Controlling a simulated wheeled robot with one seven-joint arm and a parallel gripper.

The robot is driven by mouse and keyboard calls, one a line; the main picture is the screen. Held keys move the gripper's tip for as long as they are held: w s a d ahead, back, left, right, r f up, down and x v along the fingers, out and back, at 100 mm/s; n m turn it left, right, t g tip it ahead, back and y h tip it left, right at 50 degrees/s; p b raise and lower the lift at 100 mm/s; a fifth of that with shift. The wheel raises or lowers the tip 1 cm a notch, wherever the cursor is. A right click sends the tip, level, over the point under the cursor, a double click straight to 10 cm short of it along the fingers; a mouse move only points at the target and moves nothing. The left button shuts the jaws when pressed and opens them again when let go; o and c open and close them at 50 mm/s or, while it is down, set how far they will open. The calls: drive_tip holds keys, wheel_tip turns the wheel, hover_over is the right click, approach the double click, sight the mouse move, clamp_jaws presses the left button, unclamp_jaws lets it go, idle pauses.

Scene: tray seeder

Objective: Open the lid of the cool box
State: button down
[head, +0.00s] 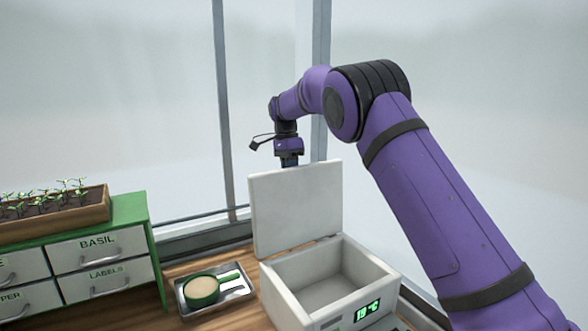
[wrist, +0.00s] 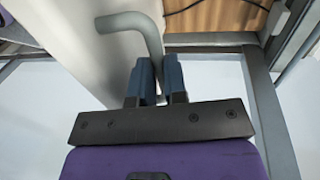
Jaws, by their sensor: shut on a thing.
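The white cool box (head: 288,287) stands on the wooden bench with a green digital display on its front. Its lid (head: 297,205) is raised and stands about upright at the back edge, and the empty-looking inside shows. My gripper (head: 289,160) is at the lid's top edge, partly hidden behind it in the head view. In the wrist view my gripper (wrist: 157,80) is shut on the grey bent handle (wrist: 140,25), which is fixed to the lid's pale face (wrist: 70,40).
A metal tray (head: 240,295) with a green-handled round pan (head: 202,288) lies left of the box. Further left is a green-and-white drawer unit (head: 108,260) with a wooden seedling planter (head: 55,216) on top. Window posts (head: 222,110) rise behind.

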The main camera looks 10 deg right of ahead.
drive_tip(key=shift+w+a+f, duration=0.25)
drive_tip(key=shift+w+f, duration=0.25)
drive_tip(key=shift+f, duration=0.05)
drive_tip(key=c, duration=1.5)
unclamp_jaws()
drive_tip(key=shift+w, duration=0.1)
drive_tip(key=o, duration=0.3)
drive_tip(key=shift+w+a+f, duration=0.15)
drive_tip(key=shift+w, duration=0.1)
drive_tip(key=shift+o, duration=0.2)
drive_tip(key=shift+r, duration=0.25)
drive_tip(key=v, duration=1)
drive_tip(key=shift+r, duration=0.3)
